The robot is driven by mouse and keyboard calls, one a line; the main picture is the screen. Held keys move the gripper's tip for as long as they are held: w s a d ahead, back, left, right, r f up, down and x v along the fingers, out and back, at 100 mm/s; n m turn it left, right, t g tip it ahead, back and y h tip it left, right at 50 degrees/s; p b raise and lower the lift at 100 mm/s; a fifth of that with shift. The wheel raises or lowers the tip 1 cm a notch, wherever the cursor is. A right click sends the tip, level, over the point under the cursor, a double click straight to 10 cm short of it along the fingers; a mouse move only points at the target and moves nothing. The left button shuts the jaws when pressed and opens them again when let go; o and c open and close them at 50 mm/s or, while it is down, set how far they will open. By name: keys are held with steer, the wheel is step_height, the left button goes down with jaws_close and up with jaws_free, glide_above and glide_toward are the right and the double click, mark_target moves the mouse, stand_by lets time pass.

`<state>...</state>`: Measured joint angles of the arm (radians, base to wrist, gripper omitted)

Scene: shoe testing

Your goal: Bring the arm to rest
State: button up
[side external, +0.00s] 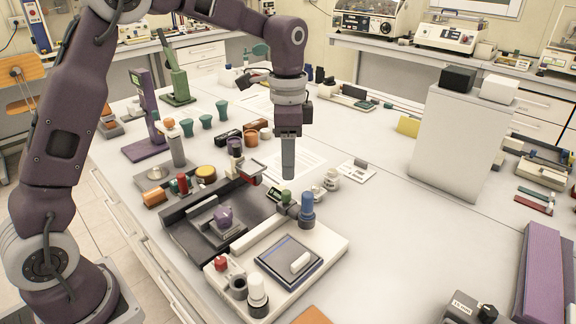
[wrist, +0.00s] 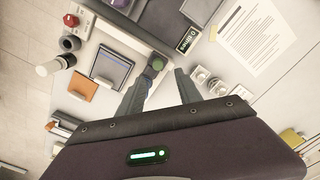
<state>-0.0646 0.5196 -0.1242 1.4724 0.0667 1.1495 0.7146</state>
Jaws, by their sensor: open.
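My gripper (side external: 288,176) hangs pointing down above the middle of the table, over the back of a white test device (side external: 325,243). In the side view its fingers overlap, one behind the other. In the wrist view the two fingers (wrist: 166,76) are apart, with no object clearly held between them. The green knob shows near the left fingertip in the wrist view (wrist: 158,64). The gap between fingertips and knobs is hard to judge.
The white device carries a red button (side external: 220,263), a white-capped post (side external: 257,290) and a dark square pad (side external: 288,262). A dark device with a purple part (side external: 223,216) is left of it.

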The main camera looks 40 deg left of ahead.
steer(key=s+r+n+t, duration=0.25)
steer(key=s+r, duration=0.25)
steer(key=s, duration=0.4)
steer(key=s+r+n+t, duration=0.1)
steer(key=s+r+n, duration=0.3)
steer(key=s, duration=0.5)
steer(key=s+f+n+t, duration=0.2)
steer(key=s, duration=0.7)
steer(key=shift+s+a, duration=0.25)
steer(key=shift+a, duration=0.05)
